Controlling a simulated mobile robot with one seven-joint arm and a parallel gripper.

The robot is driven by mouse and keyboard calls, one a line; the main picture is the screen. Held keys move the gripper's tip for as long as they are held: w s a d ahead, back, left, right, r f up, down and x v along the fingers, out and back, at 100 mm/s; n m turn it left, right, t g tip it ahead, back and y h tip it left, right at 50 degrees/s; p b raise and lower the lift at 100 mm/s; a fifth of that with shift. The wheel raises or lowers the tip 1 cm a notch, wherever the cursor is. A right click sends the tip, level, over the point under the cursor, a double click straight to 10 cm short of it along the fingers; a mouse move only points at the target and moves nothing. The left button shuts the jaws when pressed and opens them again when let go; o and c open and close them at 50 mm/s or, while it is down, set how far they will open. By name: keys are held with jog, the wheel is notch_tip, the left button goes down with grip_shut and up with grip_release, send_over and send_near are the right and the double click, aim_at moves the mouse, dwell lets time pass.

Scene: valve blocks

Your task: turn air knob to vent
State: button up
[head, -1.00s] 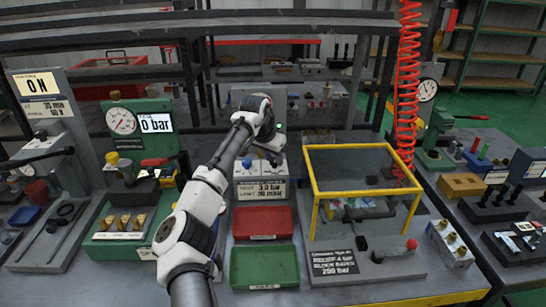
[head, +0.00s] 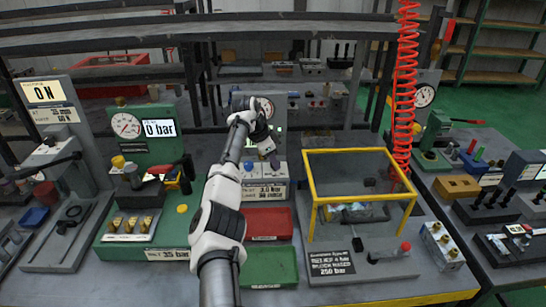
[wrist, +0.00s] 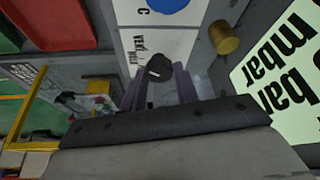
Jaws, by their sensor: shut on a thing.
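A dark round knob (wrist: 158,68) with a small white mark sits on a pale labelled panel (wrist: 160,45) in the wrist view. Lettering that looks like VENT is printed beside it. My gripper (wrist: 159,80) is shut on the knob, with one finger on each side. In the head view my gripper (head: 270,153) reaches down at the grey block (head: 262,186) behind the red tray. My arm and gripper hide the knob there. The block's front plate reads 3.0 bar and a mbar line.
A brass knob (wrist: 224,38) and a large mbar plate (wrist: 285,75) are close to my gripper. A yellow-framed clear guard (head: 359,152) stands to the right. A red tray (head: 267,211) and a green tray (head: 266,266) lie in front.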

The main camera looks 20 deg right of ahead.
jog(key=shift+m+g, duration=0.4)
jog(key=shift+m, duration=0.5)
jog(key=o, duration=1)
jog(key=shift+w, duration=0.1)
jog(key=v, duration=1.3)
jog(key=shift+a+r, duration=0.15)
jog(key=shift+r, duration=0.25)
